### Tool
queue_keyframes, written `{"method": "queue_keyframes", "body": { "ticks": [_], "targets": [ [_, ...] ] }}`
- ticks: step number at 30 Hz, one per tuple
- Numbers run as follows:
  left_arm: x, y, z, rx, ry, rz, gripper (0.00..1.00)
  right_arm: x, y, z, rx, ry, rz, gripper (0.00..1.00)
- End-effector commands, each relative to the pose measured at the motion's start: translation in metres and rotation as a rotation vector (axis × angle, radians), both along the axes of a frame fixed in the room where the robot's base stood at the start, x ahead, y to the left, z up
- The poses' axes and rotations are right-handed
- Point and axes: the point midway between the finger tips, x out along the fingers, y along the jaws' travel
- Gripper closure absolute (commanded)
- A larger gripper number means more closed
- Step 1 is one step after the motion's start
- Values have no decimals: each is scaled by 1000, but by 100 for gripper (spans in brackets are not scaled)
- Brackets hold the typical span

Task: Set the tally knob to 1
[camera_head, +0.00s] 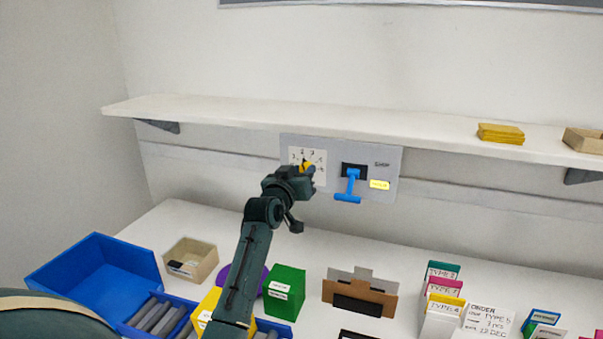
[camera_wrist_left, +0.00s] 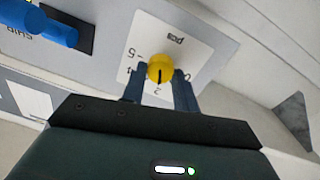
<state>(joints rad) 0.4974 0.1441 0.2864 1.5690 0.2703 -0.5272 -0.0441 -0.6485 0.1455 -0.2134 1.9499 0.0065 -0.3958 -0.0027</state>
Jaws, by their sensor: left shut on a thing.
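The tally knob is a yellow round knob (camera_wrist_left: 160,66) on a white dial plate (camera_wrist_left: 196,46) with printed numbers. The plate also shows in the head view (camera_head: 295,153), on a grey wall panel. In the left wrist view, the knob's dark mark points down the picture, towards the 2. The fingers partly hide other numbers, and I cannot make out the 1. My left gripper (camera_head: 306,170) is at the dial, shut on the knob, one finger on each side. It also shows in the left wrist view (camera_wrist_left: 160,76). My right gripper is not in view.
A blue lever (camera_head: 350,186) sits right of the dial on the panel (camera_head: 389,157), near a yellow label (camera_head: 379,184). A white shelf (camera_head: 250,112) runs just above. Below, the table holds a blue bin (camera_head: 95,270), a green box (camera_head: 285,290) and cards.

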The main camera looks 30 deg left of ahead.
Motion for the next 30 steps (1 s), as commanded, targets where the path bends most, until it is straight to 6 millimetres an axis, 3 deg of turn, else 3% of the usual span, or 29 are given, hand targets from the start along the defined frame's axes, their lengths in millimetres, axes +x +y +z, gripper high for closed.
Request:
{"method": "queue_keyframes", "body": {
  "ticks": [18,30],
  "targets": [
    [0,0,-1,-418,-100,-1,93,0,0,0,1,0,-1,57],
    [0,0,-2,-525,-125,0,93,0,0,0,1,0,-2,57]
  ]
}}
